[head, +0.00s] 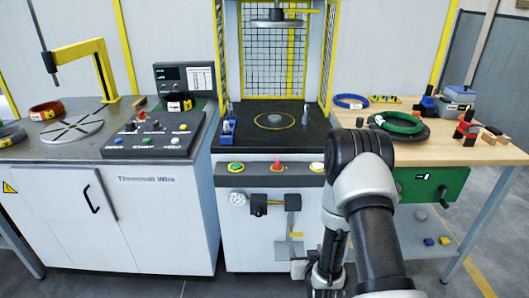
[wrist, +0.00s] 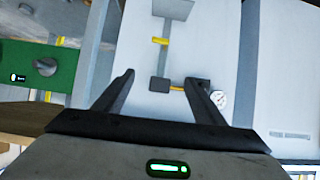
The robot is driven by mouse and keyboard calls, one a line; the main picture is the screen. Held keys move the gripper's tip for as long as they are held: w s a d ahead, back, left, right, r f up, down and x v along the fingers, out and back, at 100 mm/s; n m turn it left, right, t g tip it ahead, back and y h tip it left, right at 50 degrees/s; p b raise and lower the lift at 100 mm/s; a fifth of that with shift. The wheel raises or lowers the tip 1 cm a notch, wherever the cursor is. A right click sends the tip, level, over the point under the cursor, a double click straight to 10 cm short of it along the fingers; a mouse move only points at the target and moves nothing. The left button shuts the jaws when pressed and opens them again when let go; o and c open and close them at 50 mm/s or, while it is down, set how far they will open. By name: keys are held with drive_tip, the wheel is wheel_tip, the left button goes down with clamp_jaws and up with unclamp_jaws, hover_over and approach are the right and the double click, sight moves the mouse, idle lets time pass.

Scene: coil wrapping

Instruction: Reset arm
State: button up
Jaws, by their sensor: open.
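My gripper (wrist: 166,85) is open and nothing is between its two dark fingers in the wrist view. Beyond the fingers is the pale front of the middle machine with its grey and black bracket (wrist: 160,84). In the head view my arm rises from the lower right and bends down in front of the middle machine (head: 255,253). My gripper end hangs low, near the bottom edge, partly hidden by my own arm. The machine's bracket (head: 275,205) shows just left of my arm.
The left workbench (head: 95,178) carries a control box (head: 150,138), a turntable (head: 72,129) and a reddish coil (head: 46,110). The wooden table (head: 455,148) at right holds a green coil (head: 398,123) and a blue coil (head: 351,101). The floor shows free room at far right.

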wheel_tip(320, 180, up, 24)
drive_tip(key=s+g, duration=0.2)
drive_tip(key=g, duration=0.1)
drive_tip(key=s+r+g, duration=0.2)
drive_tip(key=s+r, duration=0.5)
drive_tip(key=s, duration=0.5)
drive_tip(key=s+r+g, duration=0.1)
drive_tip(key=s+r, duration=0.6)
drive_tip(key=s, duration=0.5)
wheel_tip(320, 180, up, 23)
drive_tip(key=s+p, duration=0.1)
drive_tip(key=p, duration=2.2)
drive_tip(key=shift+s+d+r, duration=0.15)
drive_tip(key=shift+d, duration=0.05)
drive_tip(key=shift+a, duration=0.1)
